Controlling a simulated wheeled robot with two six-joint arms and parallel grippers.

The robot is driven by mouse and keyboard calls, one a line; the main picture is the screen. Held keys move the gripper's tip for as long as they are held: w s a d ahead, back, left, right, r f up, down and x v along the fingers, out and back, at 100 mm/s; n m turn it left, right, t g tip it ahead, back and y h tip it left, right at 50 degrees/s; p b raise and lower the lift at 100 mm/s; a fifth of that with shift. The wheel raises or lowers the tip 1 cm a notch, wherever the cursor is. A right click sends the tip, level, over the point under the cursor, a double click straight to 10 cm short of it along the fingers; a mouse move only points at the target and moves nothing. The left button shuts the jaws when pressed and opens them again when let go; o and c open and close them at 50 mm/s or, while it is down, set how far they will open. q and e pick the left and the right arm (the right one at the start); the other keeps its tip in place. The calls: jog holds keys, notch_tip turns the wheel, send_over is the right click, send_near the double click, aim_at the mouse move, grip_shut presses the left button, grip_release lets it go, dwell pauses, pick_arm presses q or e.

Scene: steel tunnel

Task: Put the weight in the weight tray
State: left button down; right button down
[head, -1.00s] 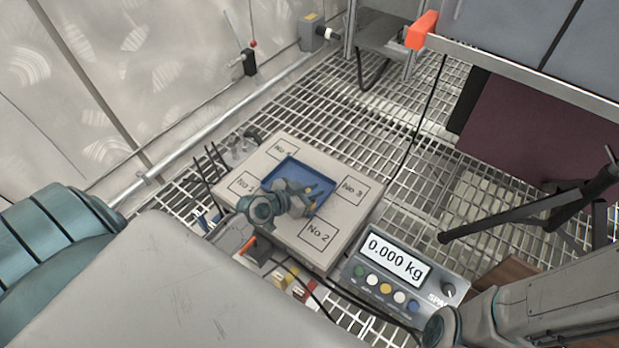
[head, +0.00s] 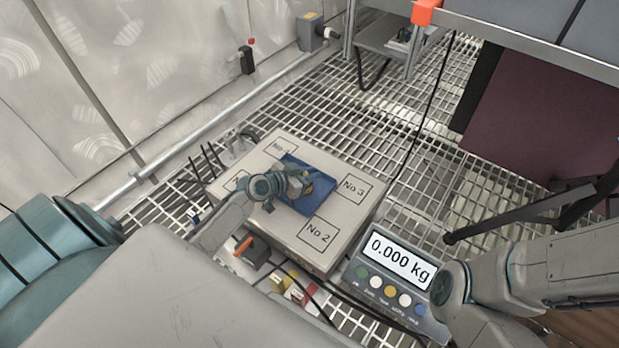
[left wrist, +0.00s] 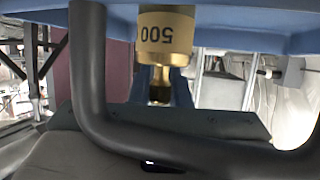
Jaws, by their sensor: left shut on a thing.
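The brass weight (left wrist: 165,35), marked 500, sits between the fingers of my left gripper in the left wrist view. In the head view my left gripper (head: 306,187) is shut on the weight above the blue weight tray (head: 307,206); the arm and gripper hide most of the weight. The tray lies on the grey scale platform, and its blue edge also crosses the top of the left wrist view (left wrist: 255,40). I cannot tell whether the weight touches the tray. My right arm comes in at the lower right; its gripper does not show.
The platform (head: 330,258) has boxes labelled No 2 and No 3. A scale display (head: 398,259) reads 0.000 kg. Cables, small coloured blocks (head: 290,290) and a black tripod leg (head: 520,212) lie around it. Open grating (head: 420,170) surrounds the platform.

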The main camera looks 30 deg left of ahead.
pick_arm(q)
jog(key=shift+r, duration=0.1)
jog(key=shift+f, duration=0.3)
jog(key=c, duration=1.4)
grip_release()
jog(key=shift+o, duration=0.2)
